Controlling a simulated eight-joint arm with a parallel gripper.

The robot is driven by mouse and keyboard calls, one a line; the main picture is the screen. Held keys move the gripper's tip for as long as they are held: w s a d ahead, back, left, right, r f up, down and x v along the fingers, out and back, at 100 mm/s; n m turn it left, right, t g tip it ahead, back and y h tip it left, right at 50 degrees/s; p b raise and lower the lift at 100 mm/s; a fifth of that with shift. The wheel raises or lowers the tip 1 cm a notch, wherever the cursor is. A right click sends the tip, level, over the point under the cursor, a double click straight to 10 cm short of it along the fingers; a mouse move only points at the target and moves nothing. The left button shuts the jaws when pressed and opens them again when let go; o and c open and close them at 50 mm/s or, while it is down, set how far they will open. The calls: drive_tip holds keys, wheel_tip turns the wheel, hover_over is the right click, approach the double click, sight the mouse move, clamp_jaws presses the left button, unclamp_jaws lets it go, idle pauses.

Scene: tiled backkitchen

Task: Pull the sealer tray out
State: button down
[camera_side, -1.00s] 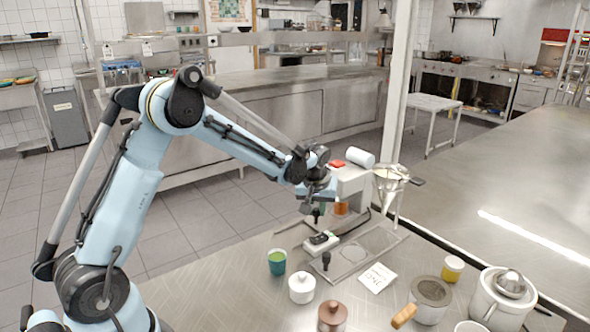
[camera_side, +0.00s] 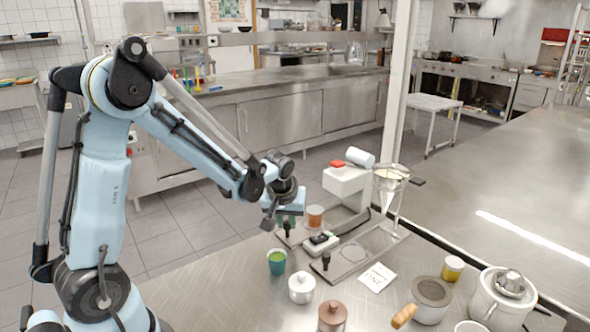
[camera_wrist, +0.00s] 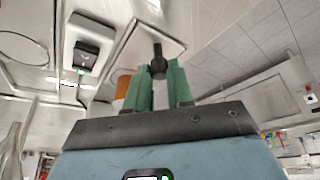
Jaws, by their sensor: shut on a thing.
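The sealer (camera_side: 347,182) is a white machine with a rounded cylinder on top, standing at the back of the steel table. Its flat metal tray (camera_side: 298,238) extends to the left, out from under the head, with an orange-brown cup (camera_side: 315,216) on it. My gripper (camera_side: 288,224) is at the tray's outer end, its green fingers closed around the upright black handle (camera_side: 287,231). In the wrist view the handle (camera_wrist: 158,62) shows between the fingers (camera_wrist: 163,85), with the cup (camera_wrist: 122,90) partly hidden beside them.
A second black knob (camera_side: 326,261) stands near a round-marked plate (camera_side: 355,252). A teal cup (camera_side: 277,262), white lidded pot (camera_side: 302,287), brown jar (camera_side: 333,316) and paper card (camera_side: 378,277) are in front. A funnel stand (camera_side: 389,190) is at the right.

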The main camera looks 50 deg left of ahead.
drive_tip(key=shift+s, duration=0.3)
drive_tip(key=c, duration=1)
unclamp_jaws()
drive_tip(key=shift+w, duration=0.1)
drive_tip(key=v, duration=1.2)
